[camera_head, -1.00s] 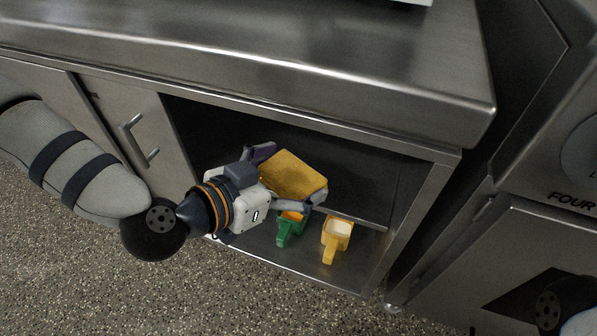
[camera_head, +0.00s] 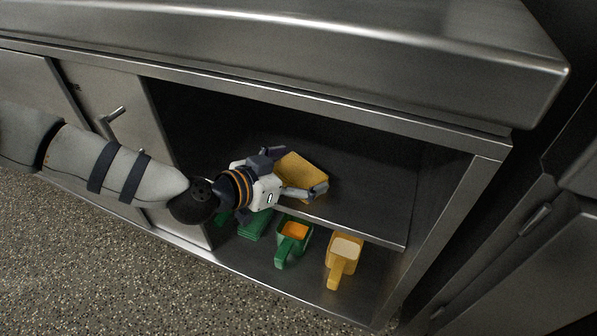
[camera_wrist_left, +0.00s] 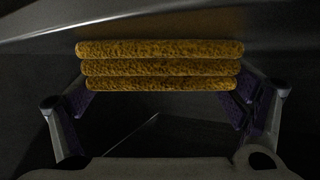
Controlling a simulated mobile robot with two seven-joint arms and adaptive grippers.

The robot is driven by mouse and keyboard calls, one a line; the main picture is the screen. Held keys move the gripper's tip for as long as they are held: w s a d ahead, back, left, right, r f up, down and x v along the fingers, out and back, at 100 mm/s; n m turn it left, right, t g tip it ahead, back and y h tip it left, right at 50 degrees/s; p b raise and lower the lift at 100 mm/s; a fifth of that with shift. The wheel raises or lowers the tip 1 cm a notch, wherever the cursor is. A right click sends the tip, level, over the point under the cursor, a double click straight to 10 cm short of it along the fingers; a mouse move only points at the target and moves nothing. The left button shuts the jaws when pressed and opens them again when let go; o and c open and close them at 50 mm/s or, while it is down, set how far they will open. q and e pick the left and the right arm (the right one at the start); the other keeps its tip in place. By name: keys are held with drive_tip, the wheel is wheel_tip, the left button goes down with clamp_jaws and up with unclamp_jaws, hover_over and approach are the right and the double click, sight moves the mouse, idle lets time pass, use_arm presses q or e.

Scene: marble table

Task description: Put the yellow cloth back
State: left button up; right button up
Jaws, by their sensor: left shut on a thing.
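The yellow cloth (camera_head: 303,176) is folded in a thick block inside the open cabinet, at the height of the middle shelf. In the left wrist view the cloth (camera_wrist_left: 160,68) shows as stacked folded layers between the two fingers. My left gripper (camera_head: 297,172) is shut on the cloth, its fingers on either side of it. I cannot tell whether the cloth touches the shelf (camera_head: 350,222). My right gripper is out of view.
Below the shelf stand a green handled container (camera_head: 284,249) with orange inside and a yellow handled container (camera_head: 337,270). Green folded material (camera_head: 256,224) lies left of them. The cabinet door (camera_head: 130,130) is left of the opening. The shelf's right part is clear.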

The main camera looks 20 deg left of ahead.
use_arm(q)
drive_tip(key=shift+f, duration=0.15)
drive_tip(key=o, duration=1)
